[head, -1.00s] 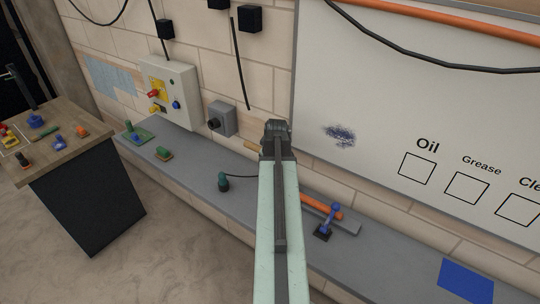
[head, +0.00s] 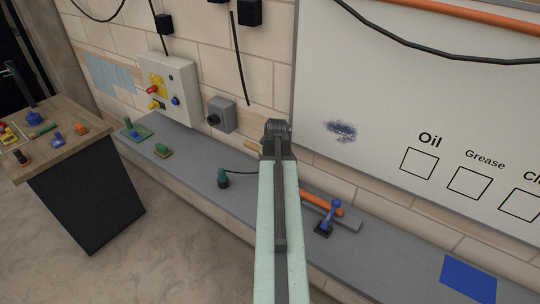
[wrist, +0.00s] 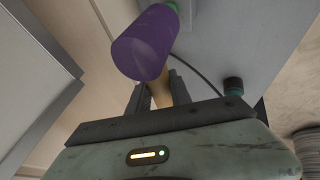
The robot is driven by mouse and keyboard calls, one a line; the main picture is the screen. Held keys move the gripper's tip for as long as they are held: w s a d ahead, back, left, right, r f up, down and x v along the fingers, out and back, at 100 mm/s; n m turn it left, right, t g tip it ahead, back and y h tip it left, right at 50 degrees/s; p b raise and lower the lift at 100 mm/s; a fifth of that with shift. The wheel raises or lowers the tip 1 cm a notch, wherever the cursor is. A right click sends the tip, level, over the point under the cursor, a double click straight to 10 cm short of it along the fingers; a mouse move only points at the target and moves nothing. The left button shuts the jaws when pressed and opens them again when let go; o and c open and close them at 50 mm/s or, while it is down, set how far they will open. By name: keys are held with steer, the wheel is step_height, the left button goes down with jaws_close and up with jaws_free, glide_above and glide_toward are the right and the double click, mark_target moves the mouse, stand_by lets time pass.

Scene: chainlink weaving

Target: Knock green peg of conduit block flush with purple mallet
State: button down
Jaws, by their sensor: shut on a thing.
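My gripper (wrist: 160,92) is shut on the tan handle (wrist: 161,90) of the purple mallet, whose purple head (wrist: 146,44) fills the upper middle of the wrist view. In the head view my gripper (head: 277,128) is seen from behind, with a tan handle (head: 254,146) sticking out to its left; the purple head is hidden there. A bit of green (wrist: 171,5) shows just past the mallet head, mostly covered; I cannot tell whether they touch. In the head view a small block with a green top (head: 162,149) sits on the grey ledge; it may be the conduit block.
The long grey ledge (head: 190,165) also bears a green-topped black plug (head: 222,179) with a cable, a green board (head: 133,132), an orange-handled tool (head: 322,202) and a blue lever (head: 329,215). A grey wall box (head: 221,116) and a workbench (head: 75,124) stand left.

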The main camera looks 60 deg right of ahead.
stand_by(0.3)
step_height(320, 180, up, 5)
steer(key=p, duration=0.5)
steer(key=shift+r, duration=0.1)
steer(key=shift+s, duration=0.1)
